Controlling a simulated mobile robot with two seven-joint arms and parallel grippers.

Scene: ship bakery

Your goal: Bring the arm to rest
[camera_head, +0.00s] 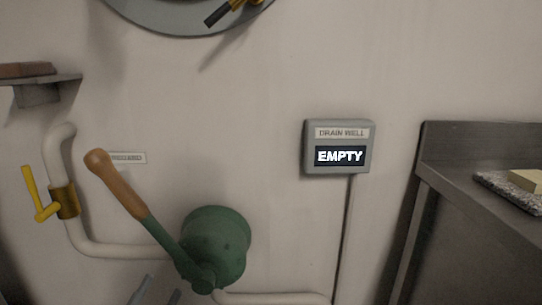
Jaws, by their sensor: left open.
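Only the tips of my left gripper (158,294) show, as two grey-blue fingers at the bottom edge of the head view. They are apart, with nothing seen between them. The fingers are below and left of a green hand pump (217,243). The pump's lever has a brown wooden handle (115,183) that leans up to the left. I cannot tell whether the fingers touch the pump or pipe. The rest of my left arm is out of view. My right gripper is not in view.
A yellow valve lever (36,195) is on the white pipe (75,232) at left. A grey wall box (339,147) reads "DRAIN WELL" and "EMPTY". A metal counter (470,180) stands at right, and a small shelf (40,92) juts out at left.

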